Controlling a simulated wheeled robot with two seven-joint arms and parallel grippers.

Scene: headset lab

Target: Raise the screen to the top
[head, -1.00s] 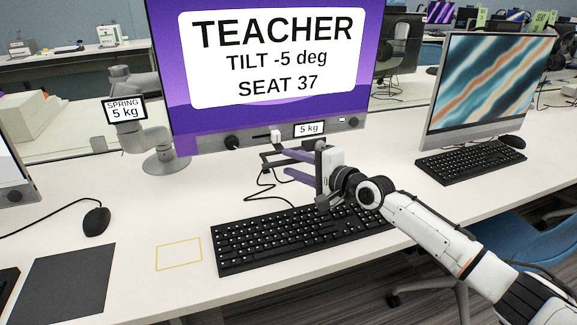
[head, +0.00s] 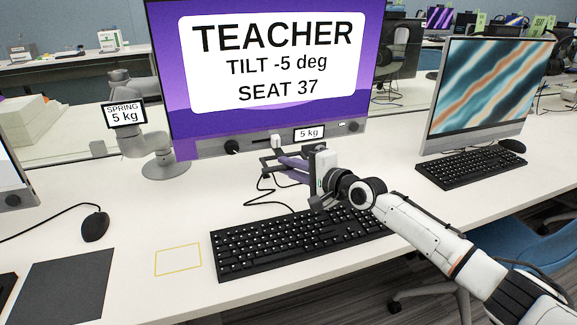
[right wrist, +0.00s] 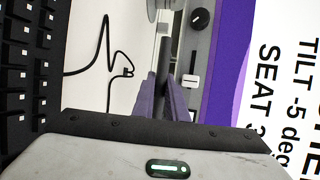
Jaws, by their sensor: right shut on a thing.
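The large screen (head: 272,62) stands on a grey spring arm (head: 150,140) and reads TEACHER, TILT -5 deg, SEAT 37. Its top is cut off by the picture. Its grey lower bezel (head: 337,132) carries a dark knob, a white slider and a 5 kg label. A dark handle (head: 268,161) shows just below the bezel. My right gripper (head: 285,161) reaches it from the right and is shut on it. In the right wrist view the purple fingers (right wrist: 163,90) lie close together beside the bezel; the exact contact is partly hidden. My left gripper is not in view.
A black keyboard (head: 300,240) lies below my right gripper. A mouse (head: 95,226), a dark mat (head: 62,287) and a yellow outline (head: 178,260) are to the left. Another monitor (head: 480,85) stands on the right. A cable lies under the screen.

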